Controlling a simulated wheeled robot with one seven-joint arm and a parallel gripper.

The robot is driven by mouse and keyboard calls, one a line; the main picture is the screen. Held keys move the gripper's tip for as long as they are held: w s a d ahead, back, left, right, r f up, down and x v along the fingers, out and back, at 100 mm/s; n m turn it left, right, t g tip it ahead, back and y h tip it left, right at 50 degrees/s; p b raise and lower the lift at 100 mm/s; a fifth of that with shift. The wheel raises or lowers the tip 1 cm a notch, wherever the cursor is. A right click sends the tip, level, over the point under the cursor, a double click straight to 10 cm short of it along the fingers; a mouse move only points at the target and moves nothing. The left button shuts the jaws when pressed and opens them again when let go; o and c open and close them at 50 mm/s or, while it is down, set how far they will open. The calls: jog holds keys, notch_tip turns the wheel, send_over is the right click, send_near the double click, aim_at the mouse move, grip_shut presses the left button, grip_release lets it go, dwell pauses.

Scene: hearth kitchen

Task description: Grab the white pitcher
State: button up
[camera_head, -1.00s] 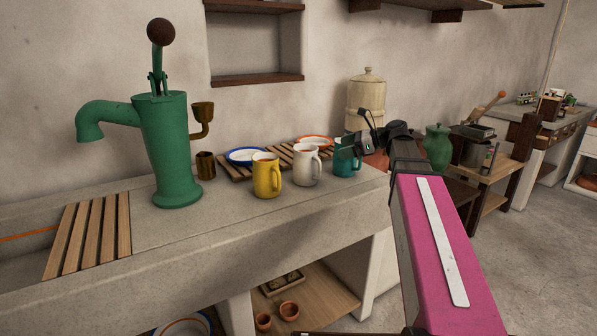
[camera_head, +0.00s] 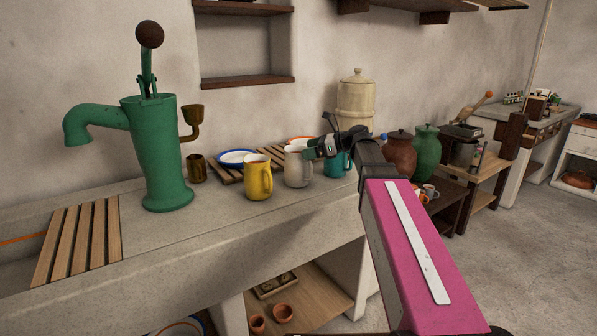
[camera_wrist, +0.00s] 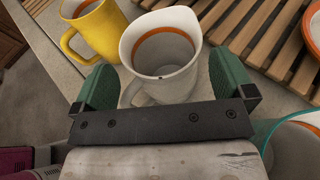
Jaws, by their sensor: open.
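The white pitcher (camera_head: 297,169) stands upright on the stone counter between a yellow pitcher (camera_head: 258,180) and a teal one (camera_head: 336,164). My gripper (camera_wrist: 168,80) is open, with one green finger on each side of the pitcher's handle and near wall. I cannot tell whether the fingers touch it. In the head view my gripper (camera_head: 318,147) is at the white pitcher's upper right and hides part of it.
The yellow pitcher (camera_wrist: 95,29) is close to the left finger, and the teal one (camera_wrist: 295,150) is at lower right. A slatted wooden rack (camera_head: 230,174) with plates lies behind. A green hand pump (camera_head: 165,150) stands to the left.

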jog(key=shift+x, duration=1.05)
jog(key=c, duration=1)
